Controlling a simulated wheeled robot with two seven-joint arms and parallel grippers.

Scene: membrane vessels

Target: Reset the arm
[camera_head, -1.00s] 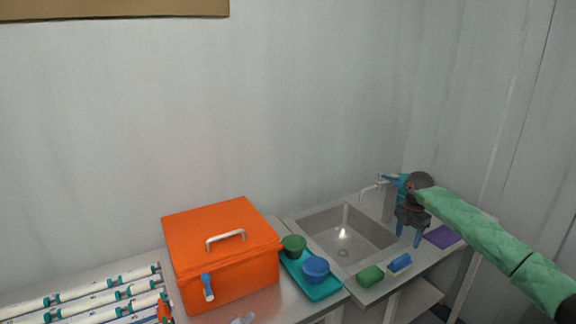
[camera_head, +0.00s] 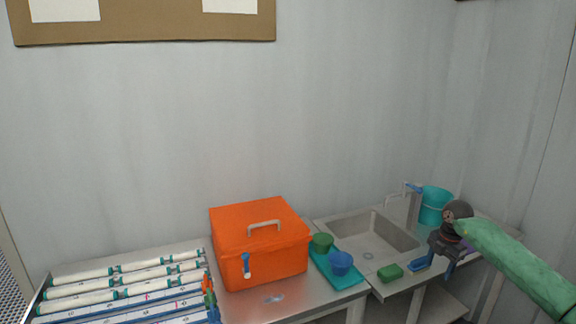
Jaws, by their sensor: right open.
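My right arm, in a green sleeve, comes in from the right edge of the head view. The fingertips are partly hard to make out against the counter. A blue sponge or brush (camera_head: 420,263) lies close beside the fingers; I cannot tell if they touch. My left gripper is not in view.
An orange box (camera_head: 262,262) stands on the steel table, beside a teal tray (camera_head: 348,281) with a green cup (camera_head: 322,243) and a blue cup (camera_head: 341,263). White membrane vessels (camera_head: 80,290) lie at left. The sink (camera_head: 370,240), green sponge (camera_head: 390,272) and teal bucket (camera_head: 436,206) are at right.

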